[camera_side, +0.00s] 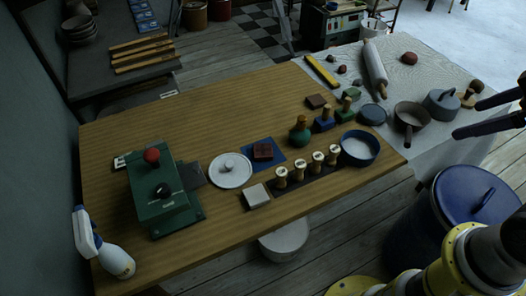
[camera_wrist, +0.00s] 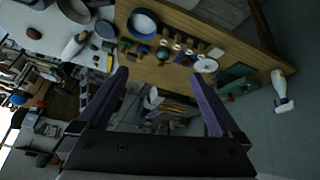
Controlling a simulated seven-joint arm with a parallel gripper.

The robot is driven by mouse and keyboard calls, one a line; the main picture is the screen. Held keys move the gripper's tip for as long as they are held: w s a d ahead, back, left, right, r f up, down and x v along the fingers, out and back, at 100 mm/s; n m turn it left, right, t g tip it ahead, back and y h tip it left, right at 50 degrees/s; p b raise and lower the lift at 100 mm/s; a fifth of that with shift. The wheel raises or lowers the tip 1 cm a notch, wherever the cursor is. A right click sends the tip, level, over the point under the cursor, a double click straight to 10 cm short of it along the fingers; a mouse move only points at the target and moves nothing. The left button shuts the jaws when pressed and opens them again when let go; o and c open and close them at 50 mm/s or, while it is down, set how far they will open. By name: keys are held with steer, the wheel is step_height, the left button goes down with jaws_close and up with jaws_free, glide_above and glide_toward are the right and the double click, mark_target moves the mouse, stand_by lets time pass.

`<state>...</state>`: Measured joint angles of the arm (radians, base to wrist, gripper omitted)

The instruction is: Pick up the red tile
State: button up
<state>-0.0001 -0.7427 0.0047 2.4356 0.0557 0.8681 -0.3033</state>
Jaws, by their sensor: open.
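A dark red tile (camera_side: 263,151) lies on a blue square mat (camera_side: 272,164) on the wooden table, just right of a white round lid. A darker brown tile (camera_side: 317,101) lies farther back on the same table. My gripper (camera_side: 467,119) is at the right edge of the side view, well to the right of the red tile and apart from it. In the wrist view my gripper (camera_wrist: 160,75) has its two fingers spread wide with nothing between them. The red tile is too small to make out clearly there.
A green press (camera_side: 163,192) and a spray bottle (camera_side: 102,243) stand at left.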

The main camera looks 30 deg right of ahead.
steer(key=w+a+r+n+y, duration=0.15)
steer(key=w+r+n, duration=0.25)
steer(key=w, duration=0.4)
steer(key=n+g+y, duration=0.2)
steer(key=n+g, duration=0.3)
steer(key=n, duration=0.1)
glide_above(263, 150)
steer(key=s+d, duration=0.1)
steer(key=d, duration=0.2)
step_height(263, 150, down, 34)
steer(key=shift+f, duration=0.1)
steer(key=shift+a+x, duration=0.15)
steer(key=shift+x, duration=1.35)
steer(key=shift+a+x, duration=0.1)
steer(key=shift+x, duration=1.35)
